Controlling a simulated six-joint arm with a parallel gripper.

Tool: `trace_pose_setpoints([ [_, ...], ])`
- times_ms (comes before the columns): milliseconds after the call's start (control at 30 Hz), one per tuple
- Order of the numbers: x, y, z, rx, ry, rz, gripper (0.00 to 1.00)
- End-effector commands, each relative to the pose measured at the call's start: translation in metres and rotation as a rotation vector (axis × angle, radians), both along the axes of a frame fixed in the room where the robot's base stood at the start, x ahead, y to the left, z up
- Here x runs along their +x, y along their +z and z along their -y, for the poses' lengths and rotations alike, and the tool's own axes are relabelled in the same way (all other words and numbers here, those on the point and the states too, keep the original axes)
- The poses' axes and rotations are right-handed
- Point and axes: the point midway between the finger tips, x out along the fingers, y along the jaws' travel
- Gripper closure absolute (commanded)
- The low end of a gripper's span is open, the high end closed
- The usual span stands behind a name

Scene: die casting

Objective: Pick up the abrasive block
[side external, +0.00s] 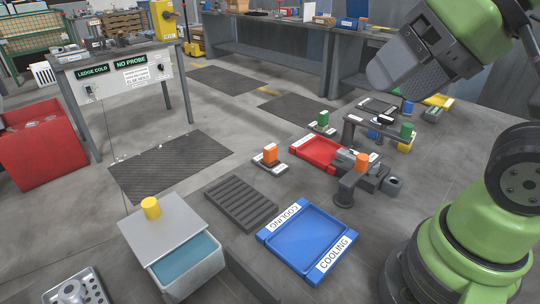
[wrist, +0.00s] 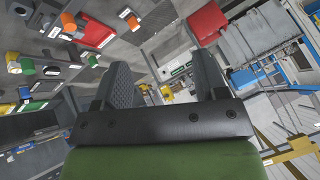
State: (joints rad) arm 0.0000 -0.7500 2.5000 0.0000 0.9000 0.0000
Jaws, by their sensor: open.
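No block can be told for certain as the abrasive block. Small coloured blocks stand in the work area in the side view: an orange block (side external: 270,153) on a small plate, a green block (side external: 323,118) on another plate, an orange block (side external: 361,160) by a dark fixture, and a green block (side external: 406,131) at the right. My gripper (side external: 385,82) is raised at the upper right, well above the floor and apart from all of them. In the wrist view its fingers (wrist: 162,75) stand wide apart with nothing between them.
A blue cooling tray (side external: 305,243), a ribbed dark rack (side external: 240,203) and a lidded tank (side external: 165,232) lie in front. A red tray (side external: 318,153) sits amid the blocks. A red bin (side external: 40,140) and a work table (side external: 112,55) are left. Floor mats (side external: 168,166) lie flat.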

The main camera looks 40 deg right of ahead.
Motion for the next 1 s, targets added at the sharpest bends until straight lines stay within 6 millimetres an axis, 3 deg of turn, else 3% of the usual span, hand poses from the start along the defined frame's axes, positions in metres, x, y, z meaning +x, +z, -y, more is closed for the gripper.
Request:
trace_pose_setpoints([
  [167,0.003,0.002,0.0,-0.005,0.003,-0.005,0.34],
  [267,0.016,0.008,0.002,-0.02,0.013,-0.031,0.34],
  [400,0.057,0.02,0.008,-0.068,0.049,-0.096,0.34],
  [567,0.115,0.018,0.018,-0.126,0.099,-0.188,0.34],
  [767,0.187,-0.011,0.036,-0.188,0.165,-0.301,0.34],
  [1000,0.256,-0.085,0.061,-0.243,0.247,-0.441,0.34],
])
